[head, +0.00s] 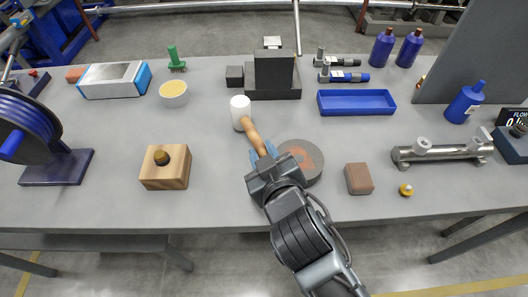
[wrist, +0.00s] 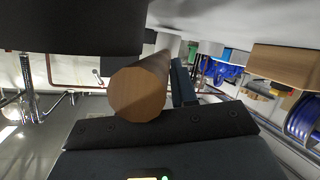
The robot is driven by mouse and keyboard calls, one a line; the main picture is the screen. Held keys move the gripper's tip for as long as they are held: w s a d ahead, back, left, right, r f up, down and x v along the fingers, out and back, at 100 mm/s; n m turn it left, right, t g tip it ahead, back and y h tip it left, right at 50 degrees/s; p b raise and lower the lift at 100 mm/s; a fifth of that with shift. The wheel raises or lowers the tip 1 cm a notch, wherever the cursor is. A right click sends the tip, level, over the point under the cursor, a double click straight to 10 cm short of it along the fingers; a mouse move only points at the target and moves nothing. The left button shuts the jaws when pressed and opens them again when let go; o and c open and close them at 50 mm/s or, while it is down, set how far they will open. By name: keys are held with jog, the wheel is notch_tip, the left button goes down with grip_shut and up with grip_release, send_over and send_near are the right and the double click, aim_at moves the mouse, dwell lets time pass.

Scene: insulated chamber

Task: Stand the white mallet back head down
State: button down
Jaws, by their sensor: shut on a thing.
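The white mallet (head: 240,112) has a white cylindrical head and a wooden handle. In the head view its head is at the upper left and the handle slants down to the right into my gripper (head: 262,153). My gripper is shut on the handle near its free end. In the wrist view the round butt of the wooden handle (wrist: 138,92) shows close up, with a finger beside it. The mallet's head is hidden in the wrist view. I cannot tell whether the head touches the table.
A round grey disc (head: 303,161) with a reddish patch lies right beside my gripper. A dark block stand (head: 273,80) is behind the mallet. A blue tray (head: 356,103) is at the right, and a wooden block (head: 165,170) at the left. Bare table lies between the wooden block and mallet.

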jog(key=shift+f+b, duration=0.35)
jog(key=shift+f, duration=0.05)
jog(key=c, duration=0.9)
grip_release()
jog(key=shift+o, duration=0.2)
jog(key=shift+r, duration=0.15)
jog(key=v, duration=1.2)
jog(key=shift+r+b, duration=0.35)
jog(key=shift+b, duration=0.05)
